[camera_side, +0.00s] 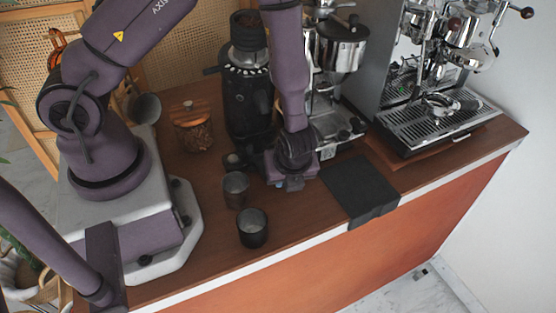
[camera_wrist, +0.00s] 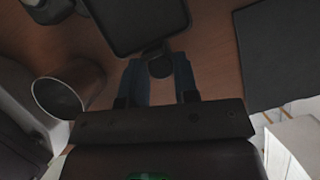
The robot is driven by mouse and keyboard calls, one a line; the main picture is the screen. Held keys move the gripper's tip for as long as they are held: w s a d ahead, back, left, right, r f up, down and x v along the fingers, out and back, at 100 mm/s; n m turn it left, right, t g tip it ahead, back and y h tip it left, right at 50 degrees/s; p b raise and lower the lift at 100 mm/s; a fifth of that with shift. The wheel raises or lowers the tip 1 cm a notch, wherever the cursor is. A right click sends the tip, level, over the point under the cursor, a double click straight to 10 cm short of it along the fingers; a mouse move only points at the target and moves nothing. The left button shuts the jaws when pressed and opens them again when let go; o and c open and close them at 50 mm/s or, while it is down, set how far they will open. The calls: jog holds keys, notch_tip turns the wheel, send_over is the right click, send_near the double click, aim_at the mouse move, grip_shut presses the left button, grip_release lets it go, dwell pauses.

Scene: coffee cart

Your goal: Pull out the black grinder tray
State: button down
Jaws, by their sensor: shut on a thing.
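The black grinder tray (camera_wrist: 138,20) shows at the top of the wrist view, a flat dark pan with a raised rim. Its short handle with a rounded end (camera_wrist: 159,66) points toward me. My gripper (camera_wrist: 161,75) has one finger on each side of that handle and is shut on it. In the side view, my gripper (camera_side: 268,166) is low over the counter in front of the black grinder (camera_side: 247,105). The tray is mostly hidden there behind my gripper and arm.
Two dark cups stand close by on the wooden counter (camera_side: 205,220): one (camera_side: 236,190) beside my gripper, another (camera_side: 252,228) nearer the front edge. A black mat (camera_side: 360,187) lies right. A lidded jar (camera_side: 193,130) stands left of the grinder; an espresso machine (camera_side: 335,100) stands right.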

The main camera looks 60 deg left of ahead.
jog(key=d, duration=0.3)
jog(key=shift+w, duration=0.2)
jog(key=c, duration=0.9)
grip_release()
jog(key=shift+a, duration=0.1)
jog(key=shift+s, duration=0.1)
jog(key=v, duration=1.3)
jog(key=shift+a, duration=0.1)
